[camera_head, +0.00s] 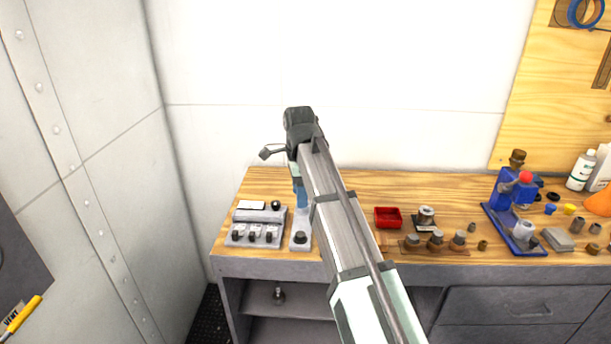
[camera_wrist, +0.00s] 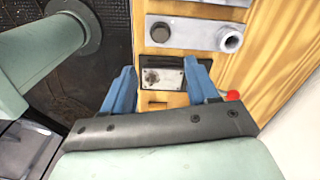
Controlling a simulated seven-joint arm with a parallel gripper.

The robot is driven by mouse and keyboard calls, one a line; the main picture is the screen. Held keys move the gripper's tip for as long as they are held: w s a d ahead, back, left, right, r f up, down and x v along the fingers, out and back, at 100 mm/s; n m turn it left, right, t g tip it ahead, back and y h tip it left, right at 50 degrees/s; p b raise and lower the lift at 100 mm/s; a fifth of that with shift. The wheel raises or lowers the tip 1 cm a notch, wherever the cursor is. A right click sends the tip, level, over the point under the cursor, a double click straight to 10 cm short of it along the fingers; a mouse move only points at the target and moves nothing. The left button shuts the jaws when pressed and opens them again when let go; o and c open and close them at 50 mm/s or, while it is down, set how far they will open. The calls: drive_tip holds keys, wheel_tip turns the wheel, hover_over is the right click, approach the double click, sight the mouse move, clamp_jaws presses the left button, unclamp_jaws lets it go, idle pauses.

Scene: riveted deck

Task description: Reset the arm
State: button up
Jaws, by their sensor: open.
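My arm crosses the head view from the bottom edge up toward the back wall. Its wrist end is dark grey. Blue finger parts of my gripper (camera_head: 300,194) show partly behind the arm, pointing down toward the bench (camera_head: 350,185). In the wrist view my gripper (camera_wrist: 160,73) is open, its two blue fingers apart. I see nothing held between them. A small metal plate (camera_wrist: 163,79) on the wood shows beyond the gap; I cannot tell the distance to it.
A grey switch panel (camera_head: 262,217) and a grey block with a black button (camera_head: 300,240) are below the gripper. Right of the arm are a red tray (camera_head: 388,217), a rack of several cylinders (camera_head: 436,243) and a blue fixture (camera_head: 507,213). The wall stands behind.

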drive_tip(key=s+a+f+n+g, duration=0.1)
drive_tip(key=s+a+f+n, duration=0.1)
drive_tip(key=s+a+f, duration=0.45)
drive_tip(key=s+a+f+n, duration=0.1)
drive_tip(key=s+a+f, duration=0.25)
drive_tip(key=f, duration=0.55)
drive_tip(key=s+d+f+n+g, duration=0.1)
drive_tip(key=s+d+f+n, duration=0.2)
drive_tip(key=s+d+f, duration=0.45)
drive_tip(key=s+d+f+n+g, duration=0.1)
drive_tip(key=s+d+f+n, duration=0.25)
drive_tip(key=d+f, duration=0.7)
drive_tip(key=s+d+f+n+g, duration=0.2)
drive_tip(key=s+d+f, duration=0.4)
drive_tip(key=f, duration=0.7)
drive_tip(key=s+d+f+n, duration=0.1)
drive_tip(key=s+d+f, duration=0.2)
drive_tip(key=s+f, duration=0.2)
drive_tip(key=s+d+f+n+g, duration=0.1)
drive_tip(key=s+d+f, duration=0.2)
drive_tip(key=s+f, duration=0.2)
drive_tip(key=s+d+f+n, duration=0.1)
drive_tip(key=s+d+f, duration=0.2)
drive_tip(key=s, duration=0.6)
drive_tip(key=shift+d+f+n+g, duration=0.3)
drive_tip(key=shift+f+n+g, duration=0.1)
drive_tip(key=shift+f, duration=0.55)
